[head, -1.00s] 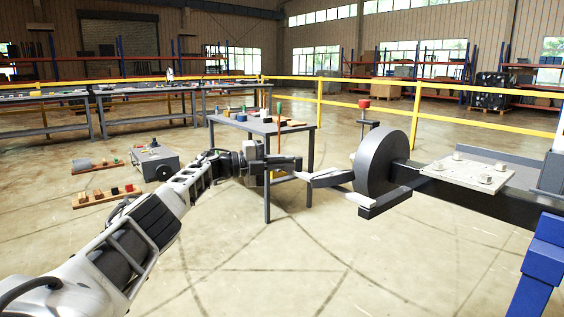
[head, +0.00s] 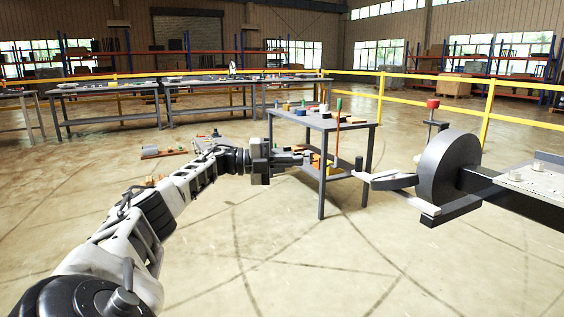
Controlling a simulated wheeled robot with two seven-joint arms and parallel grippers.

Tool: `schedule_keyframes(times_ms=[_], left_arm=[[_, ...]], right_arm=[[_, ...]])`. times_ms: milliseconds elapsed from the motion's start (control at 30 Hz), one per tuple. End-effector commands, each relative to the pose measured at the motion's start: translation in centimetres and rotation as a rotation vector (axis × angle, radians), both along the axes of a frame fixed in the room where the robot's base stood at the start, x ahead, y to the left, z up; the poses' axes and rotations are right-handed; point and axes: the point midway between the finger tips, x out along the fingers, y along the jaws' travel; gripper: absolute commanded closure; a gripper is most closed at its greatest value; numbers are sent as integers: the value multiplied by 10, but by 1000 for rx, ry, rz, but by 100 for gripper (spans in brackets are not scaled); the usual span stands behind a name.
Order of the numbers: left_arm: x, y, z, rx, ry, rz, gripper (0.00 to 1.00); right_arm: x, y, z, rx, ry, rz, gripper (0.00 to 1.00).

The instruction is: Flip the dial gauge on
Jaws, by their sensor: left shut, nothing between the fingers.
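I cannot make out for certain which thing is the dial gauge. My left gripper (head: 306,159) is shut and empty, pointing right in front of the grey table (head: 322,121). A large grey disc (head: 446,172) stands on a dark beam at the right. A light bar (head: 412,199) and a grey pointed piece (head: 390,180) reach left from its lower side. The gripper's tips are left of these pieces in the picture, with a gap between. A red knob on a dark post (head: 433,104) shows behind the disc. My right gripper is out of view.
The table holds small coloured pieces and a thin upright with a green top (head: 339,104). A pale plate with bolts (head: 540,180) lies on the beam. Yellow railing (head: 400,97) and long benches (head: 205,84) stand behind. The near floor is clear.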

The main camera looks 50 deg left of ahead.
Motion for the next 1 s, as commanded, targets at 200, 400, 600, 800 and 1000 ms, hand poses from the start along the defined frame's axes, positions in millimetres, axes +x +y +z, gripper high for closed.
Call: schedule_keyframes(times_ms=[200,400,600,800,1000], left_arm=[[-18,12,-1,0,2,-1,100],[-21,14,0,1,1,-2,100],[-21,14,0,1,1,-2,100],[-21,14,0,1,1,-2,100],[-21,14,13,1,-1,-1,100]], right_arm=[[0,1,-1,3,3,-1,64],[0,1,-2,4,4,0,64],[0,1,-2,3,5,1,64],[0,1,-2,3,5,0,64],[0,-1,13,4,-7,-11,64]])
